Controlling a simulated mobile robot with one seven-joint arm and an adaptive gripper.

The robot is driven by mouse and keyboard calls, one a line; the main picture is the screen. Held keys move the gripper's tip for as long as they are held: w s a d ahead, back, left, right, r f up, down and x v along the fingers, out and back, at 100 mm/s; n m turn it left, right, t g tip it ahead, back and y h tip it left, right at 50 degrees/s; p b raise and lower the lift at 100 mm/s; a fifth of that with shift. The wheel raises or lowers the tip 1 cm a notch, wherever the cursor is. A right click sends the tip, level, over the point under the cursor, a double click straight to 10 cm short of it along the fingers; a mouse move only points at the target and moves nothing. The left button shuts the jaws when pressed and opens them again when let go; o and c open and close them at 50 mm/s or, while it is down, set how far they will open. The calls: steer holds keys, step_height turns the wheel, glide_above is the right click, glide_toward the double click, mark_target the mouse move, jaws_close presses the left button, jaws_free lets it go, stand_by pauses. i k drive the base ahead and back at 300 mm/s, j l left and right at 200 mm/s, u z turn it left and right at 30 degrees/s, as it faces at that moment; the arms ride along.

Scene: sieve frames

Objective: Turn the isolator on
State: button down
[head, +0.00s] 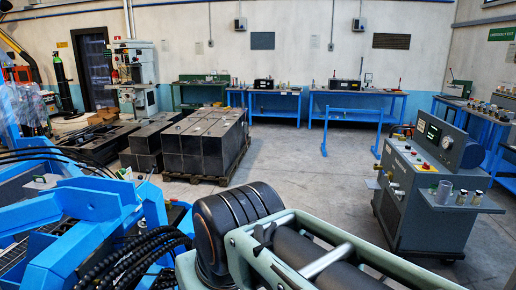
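I cannot make out for certain which thing is the isolator, and no on or off position can be read. A grey wheeled test bench (408,212) stands at the right, with a sloping control panel (436,140), a round gauge (446,142) and small red and light-coloured controls (426,166). Small grey boxes are fixed high on the back wall, one at the centre (240,23) and one further right (360,25). They are too small to read. My gripper is not in view.
Blue machinery with black hoses (120,255) fills the lower left. A pale green frame with a black rounded part (240,225) fills the bottom centre. Dark blocks on a pallet (203,150) stand mid-left. Blue workbenches (360,97) line the back wall.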

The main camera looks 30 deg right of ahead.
mark_target(426, 166)
steer(key=z, duration=2.3)
steer(key=i+u, duration=0.1)
steer(key=i, duration=1.4)
steer(key=i+l, duration=0.2)
steer(key=i, duration=1.35)
steer(key=j+u, duration=0.05)
steer(key=j, duration=0.05)
